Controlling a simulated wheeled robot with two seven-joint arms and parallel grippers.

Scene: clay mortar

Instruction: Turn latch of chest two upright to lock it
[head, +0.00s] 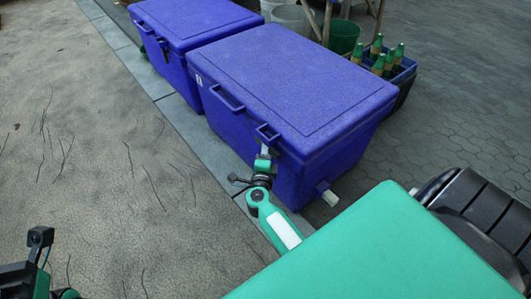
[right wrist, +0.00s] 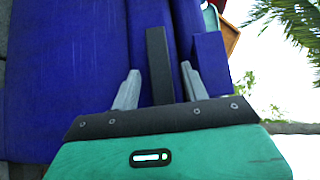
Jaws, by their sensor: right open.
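Two blue chests with shut lids stand in a row in the head view, a nearer one (head: 290,85) and a farther one (head: 195,25). My right gripper (head: 265,149) is at the front of the nearer chest, close to a blue handle-like bracket below its lid. In the right wrist view, the right gripper (right wrist: 160,70) is open, with a dark upright bar (right wrist: 158,50) between its fingers. The bar looks like the latch; I cannot tell whether the fingers touch it. The head view hides the latch behind the gripper. Part of my left arm's end (head: 38,240) shows at lower left; its fingers are unclear.
A crate of green bottles (head: 390,65) stands behind the nearer chest, beside a green bucket (head: 343,36) and pale buckets (head: 290,17). A stone kerb (head: 190,130) runs along the chests' front. The sandy ground (head: 80,130) at left is clear.

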